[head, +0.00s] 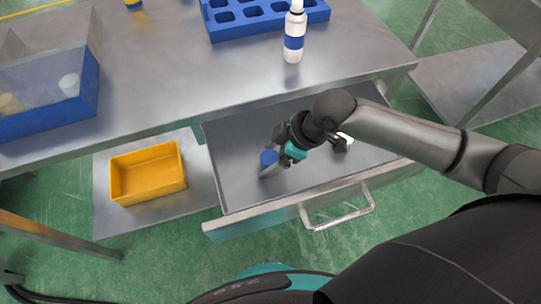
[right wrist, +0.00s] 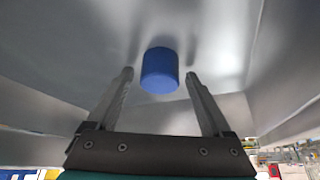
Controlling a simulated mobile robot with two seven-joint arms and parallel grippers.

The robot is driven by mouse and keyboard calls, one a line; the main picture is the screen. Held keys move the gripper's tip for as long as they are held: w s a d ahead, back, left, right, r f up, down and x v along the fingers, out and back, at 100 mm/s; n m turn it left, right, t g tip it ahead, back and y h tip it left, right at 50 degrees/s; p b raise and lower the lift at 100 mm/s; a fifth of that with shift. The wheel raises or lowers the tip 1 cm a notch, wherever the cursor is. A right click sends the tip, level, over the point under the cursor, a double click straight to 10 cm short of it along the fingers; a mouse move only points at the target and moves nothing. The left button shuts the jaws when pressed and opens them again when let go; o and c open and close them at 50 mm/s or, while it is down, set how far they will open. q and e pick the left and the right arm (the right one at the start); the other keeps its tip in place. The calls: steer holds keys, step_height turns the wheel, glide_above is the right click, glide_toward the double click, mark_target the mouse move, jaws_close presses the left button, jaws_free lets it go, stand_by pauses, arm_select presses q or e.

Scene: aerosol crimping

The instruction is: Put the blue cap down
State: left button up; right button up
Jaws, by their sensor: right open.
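The blue cap (head: 268,157) is in the open drawer (head: 235,187), near its left part, at my right gripper's fingertips. My right gripper (head: 274,160) reaches down into the drawer from the right and is open. In the right wrist view the blue cap (right wrist: 160,70) shows between the two spread fingertips (right wrist: 158,76), with a gap on each side. The cap seems to rest on the drawer's metal floor, though its underside is hidden. My left gripper is not in view.
A blue bin with clear walls (head: 50,112) is at left. A yellow tray (head: 150,190) sits on the lower shelf. The drawer's left floor is clear.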

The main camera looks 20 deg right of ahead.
mark_target(269, 157)
steer(key=p+v, duration=0.2)
steer(key=v, duration=0.3)
steer(key=shift+r, duration=0.35)
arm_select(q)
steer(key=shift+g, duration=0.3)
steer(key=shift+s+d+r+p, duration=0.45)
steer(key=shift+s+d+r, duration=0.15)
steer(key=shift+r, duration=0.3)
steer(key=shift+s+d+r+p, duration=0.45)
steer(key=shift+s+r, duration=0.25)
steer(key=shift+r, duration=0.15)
arm_select(e)
steer(key=v, duration=0.7)
